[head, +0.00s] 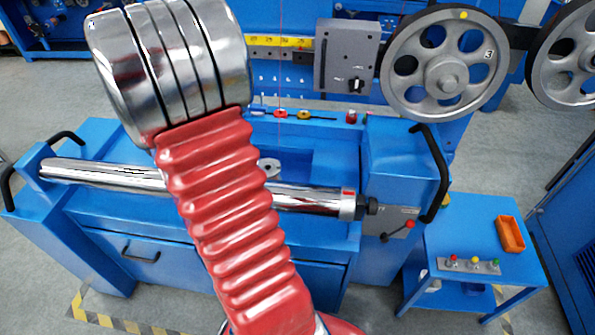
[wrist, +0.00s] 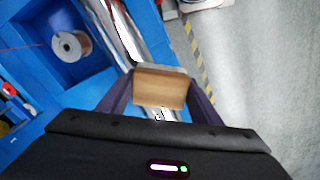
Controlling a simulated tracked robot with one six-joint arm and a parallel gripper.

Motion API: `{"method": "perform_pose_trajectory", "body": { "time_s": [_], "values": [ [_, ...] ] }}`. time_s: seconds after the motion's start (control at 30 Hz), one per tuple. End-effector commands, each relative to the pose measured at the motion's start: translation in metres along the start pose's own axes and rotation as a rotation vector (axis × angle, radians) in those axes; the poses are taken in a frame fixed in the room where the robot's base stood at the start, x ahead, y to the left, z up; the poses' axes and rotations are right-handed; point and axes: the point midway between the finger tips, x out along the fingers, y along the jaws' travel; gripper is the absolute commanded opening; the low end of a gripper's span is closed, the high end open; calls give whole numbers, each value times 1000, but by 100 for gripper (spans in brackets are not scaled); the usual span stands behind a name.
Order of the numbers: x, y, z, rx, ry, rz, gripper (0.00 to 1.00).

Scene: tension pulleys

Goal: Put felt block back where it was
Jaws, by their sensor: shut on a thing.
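The felt block shows in the wrist view as a tan, wood-like block (wrist: 160,90) with a thin grey layer along its far edge. My gripper (wrist: 159,84) is shut on it, with one dark finger on each side. Behind the block lies the shiny steel roller of the blue machine (wrist: 120,30); I cannot tell how far the block is from it. In the head view my red arm covers the middle, and neither the gripper nor the block is visible there.
The steel roller (head: 100,173) spans the blue machine, with black handles at both ends. Large spoked pulleys (head: 447,65) stand upper right. A blue side table (head: 480,215) holds an orange container (head: 510,234) and a button strip (head: 468,265). A spool (wrist: 72,46) sits in a blue recess.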

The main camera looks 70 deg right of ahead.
Motion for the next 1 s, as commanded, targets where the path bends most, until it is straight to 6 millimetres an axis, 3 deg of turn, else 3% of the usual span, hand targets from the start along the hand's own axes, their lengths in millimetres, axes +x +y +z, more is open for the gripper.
{"method": "perform_pose_trajectory", "body": {
  "time_s": [0.2, 0.5, 0.8, 1.0],
  "values": [
    [8, -73, -26, -92, 0, 0, 37],
    [18, -174, -44, -207, 0, 0, 37],
    [29, -278, -40, -319, 0, 0, 37],
    [35, -326, -31, -370, -1, 0, 37]
  ]
}}
